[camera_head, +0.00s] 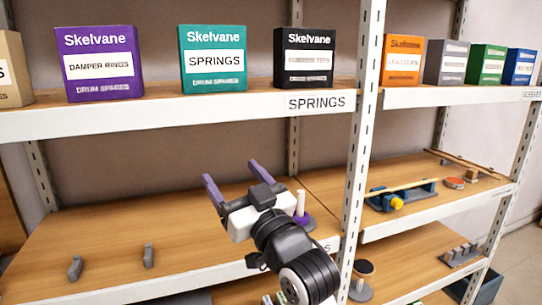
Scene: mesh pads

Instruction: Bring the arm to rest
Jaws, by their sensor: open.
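My gripper (232,173) is in the middle of the head view, in front of the middle shelf (110,235). Its two purple fingers are spread wide apart and point up and to the left. Nothing shows between them. My arm comes in from the bottom of the view and hides part of the shelf's front edge and its label. A white peg on a purple round base (301,210) shows just right of my gripper, partly hidden by it.
Boxes line the upper shelf, among them a purple box (99,65), a teal box (212,60) and a black box (305,57). A white upright post (358,170) stands right of my arm. Two small grey blocks (75,268) are at left. A blue tool (400,196) lies at right.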

